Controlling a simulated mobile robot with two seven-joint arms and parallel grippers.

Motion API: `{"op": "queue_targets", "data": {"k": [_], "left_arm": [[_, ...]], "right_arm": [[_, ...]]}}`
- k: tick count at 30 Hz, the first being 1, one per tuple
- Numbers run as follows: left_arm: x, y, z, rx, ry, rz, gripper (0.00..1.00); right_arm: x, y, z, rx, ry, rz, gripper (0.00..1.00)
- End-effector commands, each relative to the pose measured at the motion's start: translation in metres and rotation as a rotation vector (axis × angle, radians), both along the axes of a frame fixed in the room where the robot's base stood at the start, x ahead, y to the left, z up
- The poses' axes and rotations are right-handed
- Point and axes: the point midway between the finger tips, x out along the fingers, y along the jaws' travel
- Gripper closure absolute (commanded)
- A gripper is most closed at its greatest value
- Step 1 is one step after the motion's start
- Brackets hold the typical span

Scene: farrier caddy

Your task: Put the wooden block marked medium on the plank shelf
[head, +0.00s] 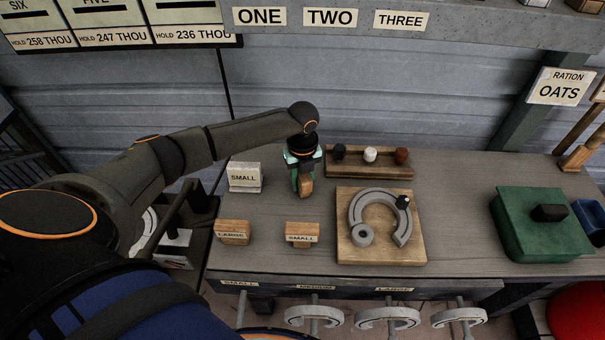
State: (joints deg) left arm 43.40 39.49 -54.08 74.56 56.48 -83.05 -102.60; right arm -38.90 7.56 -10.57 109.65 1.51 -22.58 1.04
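My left gripper (303,180) points down over the middle of the bench, with a brown wooden block (307,187) between its fingers. No marking on this block can be read from here, and I cannot tell whether it touches the bench. Two other wooden blocks stand on the bench in front, one marked LARGE (232,237) and one marked SMALL (302,240). A grey shelf (460,26) with cards ONE, TWO and THREE runs along the top; I take it as the plank shelf. My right gripper is not in view.
A pale block marked SMALL (244,170) stands left of the gripper. A wooden rack with three knobs (345,173) lies behind right. A horseshoe (361,207) lies on a board (350,256). A green box (525,245) stands right. Horseshoes hang below the bench's front edge.

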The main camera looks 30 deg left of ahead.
Motion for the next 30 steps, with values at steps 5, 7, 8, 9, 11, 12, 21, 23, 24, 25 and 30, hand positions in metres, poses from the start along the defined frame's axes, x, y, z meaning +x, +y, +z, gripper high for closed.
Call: {"op": "queue_targets", "data": {"k": [5, 7, 8, 9, 11, 12, 21, 23, 24, 25, 30], "left_arm": [[0.000, 0.000, -0.003, 0.000, 0.000, 0.000, 0.62], [0.000, 0.000, -0.002, 0.000, 0.000, 0.000, 0.54], [0.000, 0.000, -0.002, 0.000, 0.000, 0.000, 0.51], [0.000, 0.000, -0.002, 0.000, 0.000, 0.000, 0.46], [0.000, 0.000, -0.002, 0.000, 0.000, 0.000, 0.40], [0.000, 0.000, -0.002, 0.000, 0.000, 0.000, 0.35], [0.000, 0.000, -0.002, 0.000, 0.000, 0.000, 0.28], [0.000, 0.000, -0.002, 0.000, 0.000, 0.000, 0.28], [0.000, 0.000, -0.002, 0.000, 0.000, 0.000, 0.28], [0.000, 0.000, -0.002, 0.000, 0.000, 0.000, 0.28], [0.001, 0.000, 0.009, -0.001, -0.003, 0.000, 0.28]], "right_arm": [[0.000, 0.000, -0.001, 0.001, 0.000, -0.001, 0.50], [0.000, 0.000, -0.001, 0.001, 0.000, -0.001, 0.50], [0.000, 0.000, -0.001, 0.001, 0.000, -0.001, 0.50], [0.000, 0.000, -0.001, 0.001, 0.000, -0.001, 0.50], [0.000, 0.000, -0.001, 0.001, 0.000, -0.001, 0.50], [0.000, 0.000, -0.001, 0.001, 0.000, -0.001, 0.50], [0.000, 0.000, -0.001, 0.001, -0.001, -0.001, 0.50], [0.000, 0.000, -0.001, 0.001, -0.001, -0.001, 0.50], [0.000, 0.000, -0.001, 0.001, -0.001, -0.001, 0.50], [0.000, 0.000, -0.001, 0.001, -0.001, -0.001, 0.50], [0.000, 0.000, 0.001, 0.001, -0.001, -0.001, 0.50]]}}
